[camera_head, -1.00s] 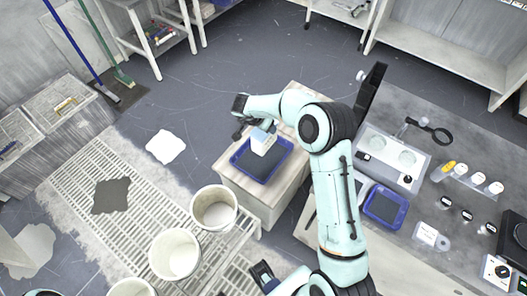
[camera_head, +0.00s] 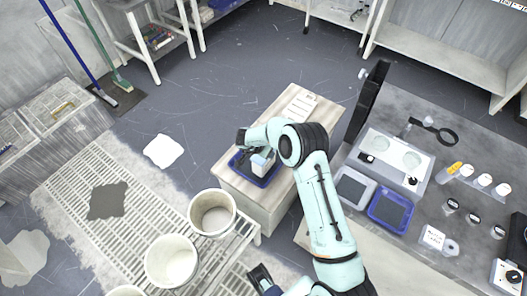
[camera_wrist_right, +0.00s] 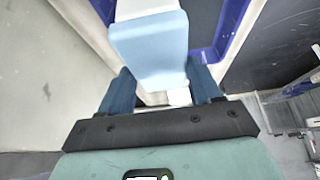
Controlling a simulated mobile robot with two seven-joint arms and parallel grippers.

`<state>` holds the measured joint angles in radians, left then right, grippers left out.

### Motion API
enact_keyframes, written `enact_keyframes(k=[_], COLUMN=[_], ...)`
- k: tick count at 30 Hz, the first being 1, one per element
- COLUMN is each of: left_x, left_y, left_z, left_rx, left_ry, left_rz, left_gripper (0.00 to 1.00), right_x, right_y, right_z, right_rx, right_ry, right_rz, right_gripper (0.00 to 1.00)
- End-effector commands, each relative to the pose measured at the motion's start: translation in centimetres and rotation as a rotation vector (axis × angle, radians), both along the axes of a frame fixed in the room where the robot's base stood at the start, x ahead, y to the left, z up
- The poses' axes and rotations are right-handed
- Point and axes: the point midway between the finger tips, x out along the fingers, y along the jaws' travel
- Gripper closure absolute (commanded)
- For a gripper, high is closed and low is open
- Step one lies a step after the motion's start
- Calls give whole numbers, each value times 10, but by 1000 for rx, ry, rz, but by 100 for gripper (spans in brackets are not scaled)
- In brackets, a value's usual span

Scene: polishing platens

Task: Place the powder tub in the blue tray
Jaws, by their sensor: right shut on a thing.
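The powder tub (camera_head: 261,162), a pale blue and white container, is at the blue tray (camera_head: 270,181) on the wooden cabinet. My right gripper (camera_head: 257,151) is shut on it, and the forearm hides part of the tray. In the right wrist view the tub (camera_wrist_right: 150,50) sits between the fingers of the right gripper (camera_wrist_right: 160,88), with the blue tray rim (camera_wrist_right: 232,28) behind it. I cannot tell if the tub touches the tray floor. What appears to be my left gripper (camera_head: 262,276) is at the bottom edge, its jaws unclear.
A second blue tray (camera_head: 389,211) and a grey-white tray (camera_head: 353,188) lie on the right bench (camera_head: 400,243) with several small bottles. White buckets (camera_head: 212,212) stand left of the wooden cabinet (camera_head: 292,107). The cabinet top behind the tray is mostly clear, apart from a white label.

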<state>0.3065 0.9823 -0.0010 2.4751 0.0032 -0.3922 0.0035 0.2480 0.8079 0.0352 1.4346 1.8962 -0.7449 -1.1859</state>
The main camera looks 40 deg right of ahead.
Motion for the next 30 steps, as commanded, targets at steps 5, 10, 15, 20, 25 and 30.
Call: enact_keyframes(k=[5, 10, 15, 20, 25, 30], left_x=[0, 0, 0, 0, 0, 0], left_y=[0, 0, 0, 0, 0, 0], left_z=[0, 1, 1, 1, 0, 5], left_rx=[0, 0, 0, 0, 1, 0], left_ry=[-2, -1, -1, -1, -2, 3], left_rz=[0, -1, 0, 0, 1, -1], left_gripper=[100, 100, 100, 100, 100, 100], right_x=[2, 2, 1, 1, 1, -2], right_y=[0, -1, 0, 0, 1, 12], right_z=[0, -1, -4, -4, 0, 24], right_rx=[-2, -3, -1, 0, 0, -1], right_ry=[-6, -5, -2, -2, -3, -5], right_rz=[1, 1, 1, 1, 1, 2], right_gripper=[100, 100, 11, 11, 11, 11])
